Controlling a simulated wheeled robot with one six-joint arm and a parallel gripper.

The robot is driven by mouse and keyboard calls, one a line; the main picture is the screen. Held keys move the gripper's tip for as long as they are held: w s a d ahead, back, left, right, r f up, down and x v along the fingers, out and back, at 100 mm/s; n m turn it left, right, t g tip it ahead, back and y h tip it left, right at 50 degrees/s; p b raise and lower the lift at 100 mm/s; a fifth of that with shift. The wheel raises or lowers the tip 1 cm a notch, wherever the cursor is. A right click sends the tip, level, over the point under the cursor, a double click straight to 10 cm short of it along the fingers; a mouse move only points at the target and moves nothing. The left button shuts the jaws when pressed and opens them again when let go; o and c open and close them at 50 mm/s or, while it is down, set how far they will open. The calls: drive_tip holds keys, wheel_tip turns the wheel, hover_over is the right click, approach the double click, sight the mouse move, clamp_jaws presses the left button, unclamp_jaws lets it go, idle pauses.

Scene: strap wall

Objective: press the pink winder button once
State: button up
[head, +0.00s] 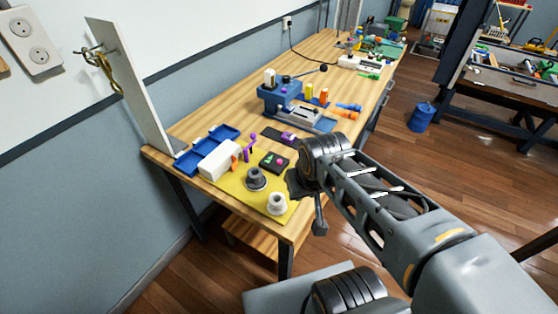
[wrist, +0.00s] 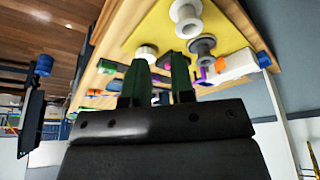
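A small black box (head: 274,162) with a green mark and a pink button (head: 279,161) sits on the workbench at the back edge of the yellow mat (head: 232,186). I cannot make out the pink button in the wrist view; the fingers cover part of the bench there.
A dark spool (head: 256,180) and a white spool (head: 277,203) stand on the mat, between the box and the near edge. A white box (head: 220,160), a purple piece (head: 250,148) and blue trays (head: 207,145) lie left. A blue fixture (head: 280,96) stands farther back.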

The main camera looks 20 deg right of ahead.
clamp_jaws()
idle(1.0)
